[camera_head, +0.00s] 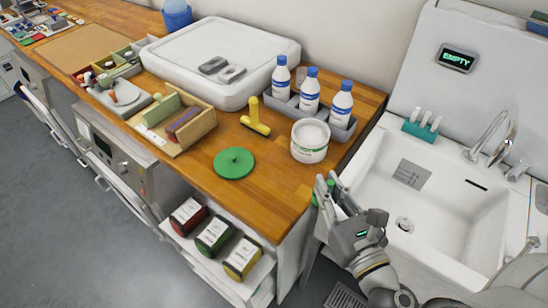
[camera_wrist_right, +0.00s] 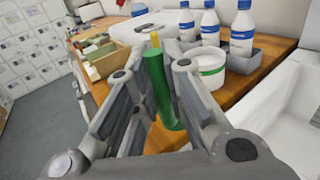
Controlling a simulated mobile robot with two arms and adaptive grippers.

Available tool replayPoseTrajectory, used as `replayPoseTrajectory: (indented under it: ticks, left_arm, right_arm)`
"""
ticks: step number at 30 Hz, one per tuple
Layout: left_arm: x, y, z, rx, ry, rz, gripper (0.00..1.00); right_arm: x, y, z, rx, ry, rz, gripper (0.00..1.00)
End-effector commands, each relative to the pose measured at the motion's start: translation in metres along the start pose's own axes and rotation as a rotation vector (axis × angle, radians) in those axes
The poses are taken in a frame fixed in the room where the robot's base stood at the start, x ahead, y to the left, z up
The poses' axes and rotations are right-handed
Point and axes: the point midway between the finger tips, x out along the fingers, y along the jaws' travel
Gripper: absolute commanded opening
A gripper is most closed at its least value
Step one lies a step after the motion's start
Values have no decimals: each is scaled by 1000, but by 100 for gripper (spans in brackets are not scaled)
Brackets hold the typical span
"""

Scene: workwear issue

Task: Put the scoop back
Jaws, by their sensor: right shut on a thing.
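My right gripper (camera_head: 328,188) is beside the counter's right front corner, in front of the sink. It is shut on a green rod-like handle, seen between its fingers in the right wrist view (camera_wrist_right: 162,90); I take this for the scoop. The scoop's bowl cannot be made out. A white tub (camera_head: 310,141) with a green-marked label stands open on the counter, just beyond the gripper; it also shows in the right wrist view (camera_wrist_right: 208,68). A round green lid (camera_head: 234,163) lies flat to the tub's left. My left gripper is not in view.
Several blue-capped bottles (camera_head: 311,92) stand in a grey tray behind the tub. A yellow T-shaped tool (camera_head: 255,117) and a wooden box (camera_head: 203,123) with brushes are to the left. The white sink (camera_head: 455,212) is at right. A shelf below the counter holds several labelled containers (camera_head: 214,236).

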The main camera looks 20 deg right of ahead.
Motion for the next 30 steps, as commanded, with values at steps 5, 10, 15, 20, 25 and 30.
replayPoseTrajectory:
  ticks: [5,10,15,20,25,30]
  left_arm:
    - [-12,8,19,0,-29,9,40]
    - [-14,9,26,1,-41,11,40]
    - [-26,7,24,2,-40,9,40]
    - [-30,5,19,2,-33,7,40]
    - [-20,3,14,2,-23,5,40]
    - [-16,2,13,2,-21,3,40]
  right_arm:
    - [4,1,10,1,-1,6,0]
    - [26,6,1,0,-5,5,0]
    - [60,15,-13,0,-3,4,0]
    - [93,25,-31,1,-2,5,0]
    - [116,31,-67,0,0,4,0]
    - [128,34,-82,0,-1,5,0]
